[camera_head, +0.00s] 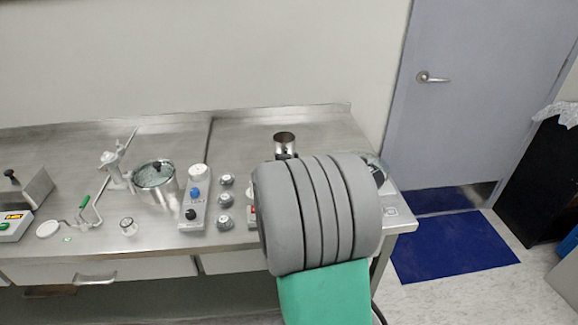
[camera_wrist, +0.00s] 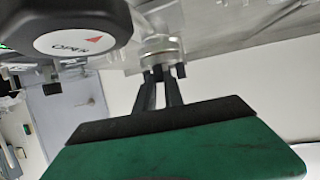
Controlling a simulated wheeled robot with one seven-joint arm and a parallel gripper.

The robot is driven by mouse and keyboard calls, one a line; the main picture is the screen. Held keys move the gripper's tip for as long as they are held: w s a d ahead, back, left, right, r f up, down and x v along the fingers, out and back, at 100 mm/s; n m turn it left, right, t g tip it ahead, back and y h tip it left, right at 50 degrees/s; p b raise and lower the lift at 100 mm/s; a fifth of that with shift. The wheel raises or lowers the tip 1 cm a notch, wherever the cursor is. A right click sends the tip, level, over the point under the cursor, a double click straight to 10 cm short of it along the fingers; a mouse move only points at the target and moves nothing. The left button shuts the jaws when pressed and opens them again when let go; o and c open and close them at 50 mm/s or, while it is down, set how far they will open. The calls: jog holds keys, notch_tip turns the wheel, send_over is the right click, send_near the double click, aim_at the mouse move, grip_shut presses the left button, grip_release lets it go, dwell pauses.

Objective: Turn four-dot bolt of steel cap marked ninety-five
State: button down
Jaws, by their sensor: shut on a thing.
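In the wrist view, a round steel part (camera_wrist: 160,46), which looks like the steel cap, lies just beyond the fingertips. My gripper (camera_wrist: 160,76) has its two dark fingers close together at the edge of this part. It is shut on a small dark piece there, apparently a bolt, mostly hidden by the fingers. No ninety-five mark or bolt dots can be read. In the head view my arm hides the gripper and what it holds.
On the steel bench (camera_head: 150,247) stand a steel cup (camera_head: 284,141), a pot (camera_head: 156,180), a control box (camera_head: 195,200) and several small knobs (camera_head: 225,198). Blue mats (camera_head: 455,250) lie right of the bench.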

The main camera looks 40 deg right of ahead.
jog(key=shift+w+a+f+m+g+h+b, duration=0.25)
jog(key=shift+m+g+h+b, duration=0.3)
jog(key=shift+b, duration=0.35)
jog(key=shift+r+m+g+h+b, duration=0.1)
jog(key=shift+m+g+h+b, duration=0.35)
jog(key=shift+m+g+b, duration=0.45)
jog(key=shift+r, duration=0.1)
jog(key=shift+d, duration=0.1)
jog(key=c, duration=1.7)
grip_release()
jog(key=b+v, duration=0.1)
jog(key=v, duration=0.7)
